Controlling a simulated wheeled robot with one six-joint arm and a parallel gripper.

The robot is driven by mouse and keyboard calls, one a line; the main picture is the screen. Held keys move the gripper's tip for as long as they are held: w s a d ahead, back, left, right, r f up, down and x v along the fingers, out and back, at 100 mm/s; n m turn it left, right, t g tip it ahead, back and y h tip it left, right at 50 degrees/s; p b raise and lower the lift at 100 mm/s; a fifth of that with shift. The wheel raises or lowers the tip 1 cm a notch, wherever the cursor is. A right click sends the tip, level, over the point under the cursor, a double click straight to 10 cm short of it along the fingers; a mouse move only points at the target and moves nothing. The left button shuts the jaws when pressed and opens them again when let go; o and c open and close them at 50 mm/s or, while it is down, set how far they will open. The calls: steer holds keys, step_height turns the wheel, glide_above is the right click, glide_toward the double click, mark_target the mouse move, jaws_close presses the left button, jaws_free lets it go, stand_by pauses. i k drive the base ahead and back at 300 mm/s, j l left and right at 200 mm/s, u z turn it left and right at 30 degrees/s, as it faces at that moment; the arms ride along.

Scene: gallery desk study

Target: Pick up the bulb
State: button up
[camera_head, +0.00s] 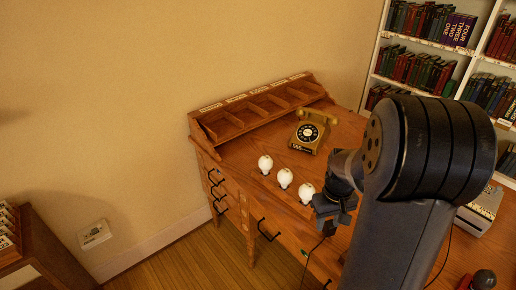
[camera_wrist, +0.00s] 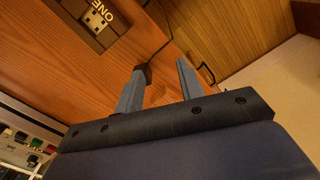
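Three white bulbs stand in a slanting row on the wooden desk in the head view: a left bulb (camera_head: 265,164), a middle bulb (camera_head: 285,177) and a right bulb (camera_head: 306,192). My gripper (camera_head: 329,222) is just right of and nearer than the right bulb, by the desk's front edge. Its height above the desk is hard to judge. In the wrist view my gripper (camera_wrist: 163,72) has its two fingers apart, with only wood surface showing between them. No bulb shows in the wrist view.
The desk (camera_head: 240,153) has a row of compartments (camera_head: 262,103) at its back and a brass-coloured telephone (camera_head: 310,132) behind the bulbs. A grey device (camera_head: 480,212) is at the right. A dark object lettered ONE (camera_wrist: 100,18) shows in the wrist view. Bookshelves (camera_head: 420,60) stand behind.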

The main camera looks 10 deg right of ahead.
mark_target(266, 163)
steer(key=i+j+z, duration=0.1)
steer(key=i+j, duration=0.35)
steer(key=i, duration=0.15)
steer(key=i+j+z, duration=0.15)
steer(key=i+j, duration=0.35)
steer(key=i, duration=0.15)
